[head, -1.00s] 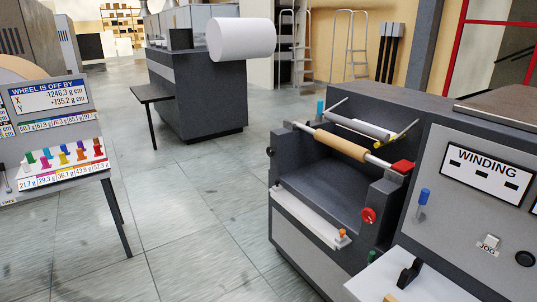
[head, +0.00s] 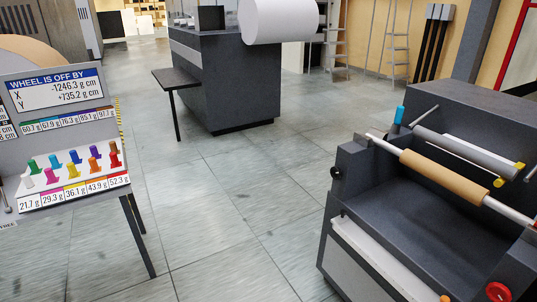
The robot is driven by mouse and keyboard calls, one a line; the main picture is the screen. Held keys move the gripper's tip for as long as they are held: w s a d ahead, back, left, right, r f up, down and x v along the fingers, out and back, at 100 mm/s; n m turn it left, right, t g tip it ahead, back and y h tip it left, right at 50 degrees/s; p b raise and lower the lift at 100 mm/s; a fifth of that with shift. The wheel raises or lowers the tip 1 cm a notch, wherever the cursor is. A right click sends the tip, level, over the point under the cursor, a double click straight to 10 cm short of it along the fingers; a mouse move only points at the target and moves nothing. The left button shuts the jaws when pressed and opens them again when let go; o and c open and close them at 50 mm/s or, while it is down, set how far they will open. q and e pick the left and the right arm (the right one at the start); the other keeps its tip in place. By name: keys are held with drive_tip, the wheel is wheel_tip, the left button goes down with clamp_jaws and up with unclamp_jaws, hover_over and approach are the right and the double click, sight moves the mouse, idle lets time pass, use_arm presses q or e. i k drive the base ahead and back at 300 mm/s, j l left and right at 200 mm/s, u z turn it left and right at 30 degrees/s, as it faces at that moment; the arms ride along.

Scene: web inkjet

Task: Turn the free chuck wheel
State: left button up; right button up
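A tan round disc edge (head: 28,50) shows at the far left, partly cut off by the frame and hidden behind a sign panel (head: 55,90). The panel reads "WHEEL IS OFF BY", X -1246.3 g cm, Y +735.2 g cm. I cannot tell whether this disc is the free chuck wheel. A red round knob (head: 497,292) sits at the lower right on the dark grey machine (head: 440,125), cut by the bottom edge. Neither of my grippers is in view.
Coloured weights (head: 75,160) with gram labels stand on the panel's ledge. The dark machine holds a tan roll (head: 445,178) on a shaft. A grey cabinet with a white roll (head: 280,20) and a small black table (head: 176,78) stand behind. The tiled floor (head: 225,200) between is clear.

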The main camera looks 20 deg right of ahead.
sight(336, 173)
drive_tip(key=i+z, duration=0.15)
drive_tip(key=i, duration=0.3)
drive_tip(key=i+j+z, duration=0.15)
drive_tip(key=i, duration=0.25)
drive_tip(key=i+j+z, duration=0.15)
drive_tip(key=i, duration=0.25)
drive_tip(key=i+j+z, duration=0.15)
drive_tip(key=i, duration=0.25)
drive_tip(key=j, duration=0.1)
